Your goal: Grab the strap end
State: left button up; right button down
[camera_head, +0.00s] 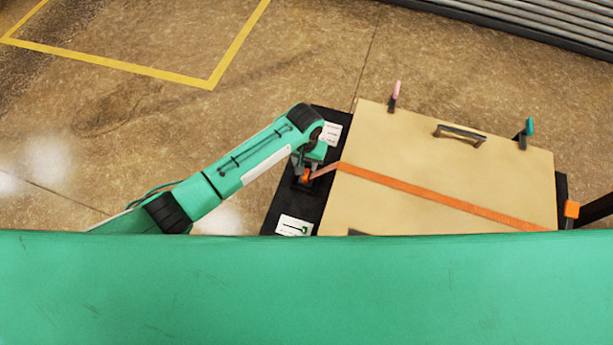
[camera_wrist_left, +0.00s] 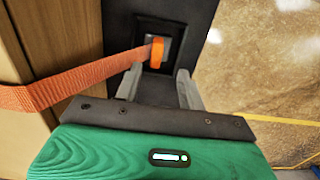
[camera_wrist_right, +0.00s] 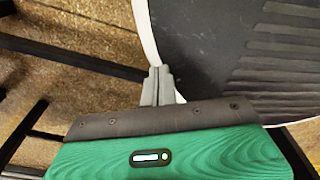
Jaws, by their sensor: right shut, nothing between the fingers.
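The orange strap (camera_head: 440,197) runs diagonally over a tan box (camera_head: 400,140). Its left end reaches an orange piece (camera_head: 305,175) on a black plate beside the box. In the left wrist view the strap (camera_wrist_left: 85,78) runs to this rounded orange end (camera_wrist_left: 157,53), which sits at a dark square recess. My left gripper (camera_wrist_left: 157,80) is open, with its fingers spread on either side below the orange end. I cannot tell whether they touch the strap. In the head view my left gripper (camera_head: 304,168) is mostly hidden by its arm. My right gripper (camera_wrist_right: 158,74) is shut and empty, away from the strap.
The box has a dark handle (camera_head: 460,132), a pink-tipped clamp (camera_head: 395,95) and a green-tipped clamp (camera_head: 525,132). Another orange piece (camera_head: 571,209) is at its right side. Dark bars (camera_wrist_right: 70,57) and a dark ribbed surface (camera_wrist_right: 225,60) lie near my right gripper. Open floor lies left.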

aim_at(307, 173)
pick_arm(q)
jog(key=shift+s+d+f, duration=0.15)
jog(key=shift+s+f, duration=0.05)
jog(key=shift+f, duration=1.3)
jog(key=shift+s+d+f, duration=0.1)
jog(key=shift+s+f, duration=0.05)
jog(key=shift+f, duration=1.35)
grip_shut()
